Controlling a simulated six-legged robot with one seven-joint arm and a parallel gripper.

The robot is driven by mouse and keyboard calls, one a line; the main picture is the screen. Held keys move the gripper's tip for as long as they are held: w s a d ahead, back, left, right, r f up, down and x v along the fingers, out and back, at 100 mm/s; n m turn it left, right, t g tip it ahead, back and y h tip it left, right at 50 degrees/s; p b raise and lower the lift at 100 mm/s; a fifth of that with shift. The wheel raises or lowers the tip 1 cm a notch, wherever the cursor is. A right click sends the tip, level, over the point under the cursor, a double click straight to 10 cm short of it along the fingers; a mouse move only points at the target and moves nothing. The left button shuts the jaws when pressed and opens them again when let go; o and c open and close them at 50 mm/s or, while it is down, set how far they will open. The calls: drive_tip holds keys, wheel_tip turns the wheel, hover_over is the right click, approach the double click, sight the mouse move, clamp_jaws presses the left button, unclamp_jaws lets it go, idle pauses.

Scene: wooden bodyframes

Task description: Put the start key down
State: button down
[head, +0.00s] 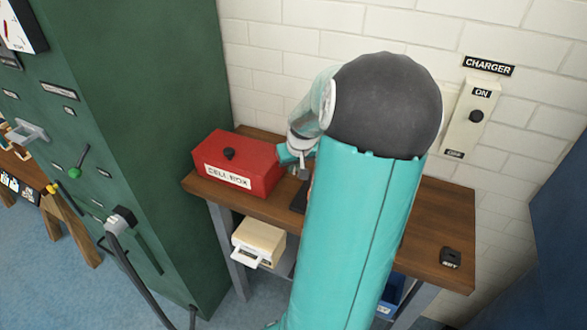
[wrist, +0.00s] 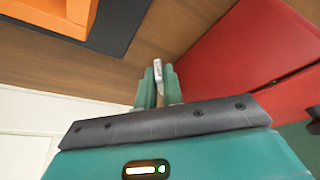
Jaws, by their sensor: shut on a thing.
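My gripper (wrist: 158,92) shows its two green fingers in the wrist view, closed around a small, pale metal piece, the start key (wrist: 158,68). The key's tip sticks out past the fingers, above the brown wooden table top (wrist: 195,22). I cannot tell whether it touches the wood. In the head view my arm hides most of the gripper and the key, beside the red cell box (head: 235,148). The red box also shows at the right of the wrist view (wrist: 250,50).
A dark mat (wrist: 125,22) with an orange thing (wrist: 62,14) on it lies near the gripper. A small black block (head: 450,257) sits at the table's right end. A green cabinet (head: 130,110) stands left, a charger panel (head: 470,117) on the wall. The table's right part looks mostly clear.

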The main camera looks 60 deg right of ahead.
drive_tip(key=shift+f, duration=0.65)
drive_tip(key=shift+f, duration=0.1)
drive_tip(key=c, duration=1.8)
unclamp_jaws()
drive_tip(key=v, duration=1.2)
drive_tip(key=shift+w+a, duration=0.1)
